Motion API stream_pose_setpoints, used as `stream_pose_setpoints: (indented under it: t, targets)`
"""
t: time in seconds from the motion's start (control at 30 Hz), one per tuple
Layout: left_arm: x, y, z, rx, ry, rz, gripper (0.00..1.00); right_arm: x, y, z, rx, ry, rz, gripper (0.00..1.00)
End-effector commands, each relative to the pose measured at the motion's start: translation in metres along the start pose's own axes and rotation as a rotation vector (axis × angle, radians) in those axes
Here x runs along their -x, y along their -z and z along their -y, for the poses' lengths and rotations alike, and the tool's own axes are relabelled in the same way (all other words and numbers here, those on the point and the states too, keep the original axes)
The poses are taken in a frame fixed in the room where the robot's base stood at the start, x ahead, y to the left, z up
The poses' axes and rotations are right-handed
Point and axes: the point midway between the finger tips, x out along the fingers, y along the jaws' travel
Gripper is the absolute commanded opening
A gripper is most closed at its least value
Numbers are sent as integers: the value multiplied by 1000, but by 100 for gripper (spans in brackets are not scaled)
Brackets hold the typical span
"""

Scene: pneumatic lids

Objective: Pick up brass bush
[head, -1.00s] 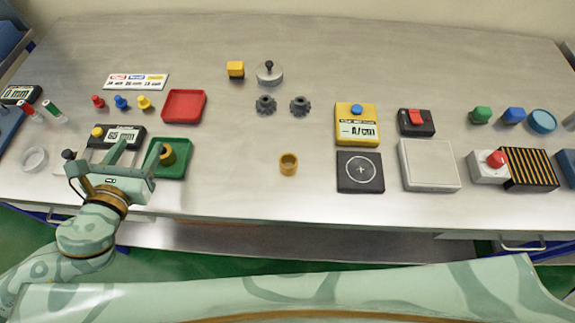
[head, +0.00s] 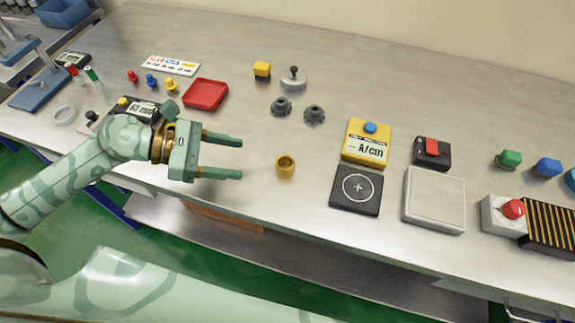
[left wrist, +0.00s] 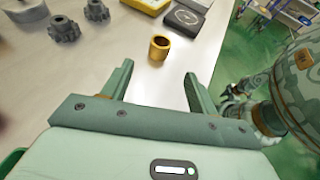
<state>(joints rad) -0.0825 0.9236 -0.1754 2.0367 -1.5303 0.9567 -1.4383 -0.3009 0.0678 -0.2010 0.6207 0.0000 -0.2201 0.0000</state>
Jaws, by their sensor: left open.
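The brass bush (head: 285,166) is a short gold-coloured ring standing upright on the steel table in the head view. It also shows in the left wrist view (left wrist: 159,47), ahead of the fingers and between their lines. My left gripper (head: 241,158) is open and empty, with its two fingers pointing right towards the bush. A short gap lies between the fingertips and the bush. In the left wrist view the open fingers (left wrist: 159,77) frame bare table. My right gripper is not seen clearly in either view.
Two dark gears (head: 298,110) lie behind the bush. A black pad with a circle (head: 356,190) and a yellow box with a blue button (head: 367,142) stand to its right. A red tray (head: 205,94) lies behind my left arm. The table's front edge is close.

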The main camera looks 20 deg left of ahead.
Motion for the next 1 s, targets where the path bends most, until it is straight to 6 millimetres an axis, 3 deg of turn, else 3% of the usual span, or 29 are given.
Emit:
stream_pose_setpoints:
  t: [0.2,0.43,0.7,1.0]
  targets:
    - [-48,-2,-1,-1,-2,5,59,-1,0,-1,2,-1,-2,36]
    - [-69,-1,0,0,-2,3,59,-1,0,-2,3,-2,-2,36]
    - [-110,0,0,2,-2,3,59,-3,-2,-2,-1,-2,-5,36]
    - [-115,1,0,1,-2,0,56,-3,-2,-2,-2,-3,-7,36]
